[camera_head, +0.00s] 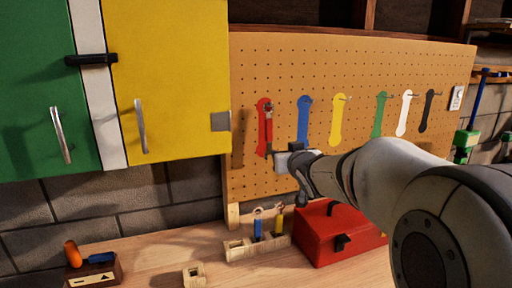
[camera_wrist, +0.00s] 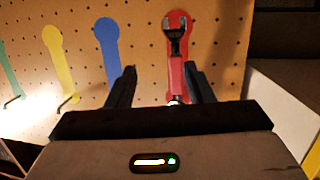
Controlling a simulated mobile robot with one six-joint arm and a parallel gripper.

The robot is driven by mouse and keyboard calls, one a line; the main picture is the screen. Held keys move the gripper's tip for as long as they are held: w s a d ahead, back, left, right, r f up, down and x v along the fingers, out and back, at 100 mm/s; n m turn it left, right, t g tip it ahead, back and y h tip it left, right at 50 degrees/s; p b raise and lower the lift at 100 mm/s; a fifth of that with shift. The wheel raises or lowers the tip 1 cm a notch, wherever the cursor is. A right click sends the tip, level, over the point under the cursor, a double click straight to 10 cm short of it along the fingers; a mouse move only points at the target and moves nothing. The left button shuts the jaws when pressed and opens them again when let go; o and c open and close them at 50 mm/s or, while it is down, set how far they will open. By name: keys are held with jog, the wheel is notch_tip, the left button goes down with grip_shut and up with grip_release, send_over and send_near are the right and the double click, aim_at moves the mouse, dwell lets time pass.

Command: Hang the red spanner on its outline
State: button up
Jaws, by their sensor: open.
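The red spanner (camera_head: 267,130) is upright against the pegboard, over its red outline (camera_head: 261,104). A metal end is at the top of the outline; whether it sits on a hook is too small to tell. My gripper is open, with a finger on either side of the spanner's line. In the head view my gripper (camera_head: 283,160) is just right of the spanner's lower end.
Blue (camera_head: 304,120), yellow (camera_head: 339,118), green, white and black outlines line the pegboard to the right. A yellow cabinet (camera_head: 180,70) stands close on the left. Below are a red toolbox (camera_head: 345,245) and a wooden rack (camera_head: 240,250) with blue and yellow tools.

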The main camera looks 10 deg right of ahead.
aim_at(270, 135)
jog(key=w+a+y, duration=0.1)
jog(key=w, duration=0.3)
jog(key=w+a+r+n+t+p, duration=0.1)
jog(key=w, duration=0.3)
jog(key=w+a+r+t+y, duration=0.1)
jog(key=w, duration=0.2)
jog(key=shift+w+a+y, duration=0.15)
jog(key=shift+w+y, duration=0.15)
jog(key=shift+w, duration=0.1)
jog(key=shift+c, duration=0.5)
grip_shut()
jog(key=shift+o, duration=0.5)
grip_release()
jog(key=shift+s, duration=0.1)
